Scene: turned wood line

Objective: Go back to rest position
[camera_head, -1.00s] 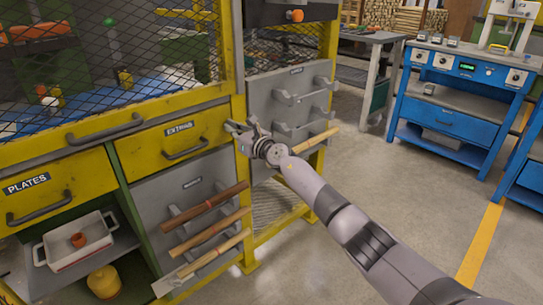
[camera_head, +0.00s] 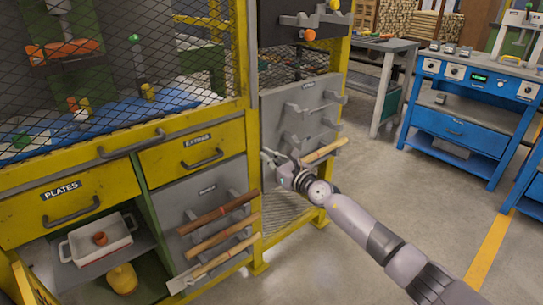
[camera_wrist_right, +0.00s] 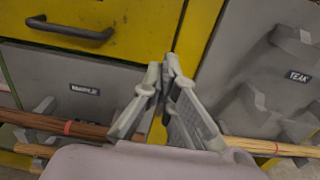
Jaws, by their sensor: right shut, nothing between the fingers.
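My right gripper (camera_head: 272,160) reaches in from the lower right of the head view, in front of the lower left part of a grey rack panel (camera_head: 290,118). It holds nothing. In the right wrist view its fingers (camera_wrist_right: 163,68) are together, in front of the yellow frame post between two grey panels. A pale wooden rod (camera_head: 323,152) rests on the rack just right of the gripper, and its end shows in the wrist view (camera_wrist_right: 265,146). I cannot tell the exact gap between gripper and rack. My left gripper is not in view.
A yellow cabinet with drawers (camera_head: 70,200) and a mesh cage stands left. Several rods, one dark (camera_head: 218,213), lie on a lower grey rack. A white tray (camera_head: 98,255) sits on a shelf. A blue workbench (camera_head: 455,130) stands right. The floor (camera_head: 400,200) between is clear.

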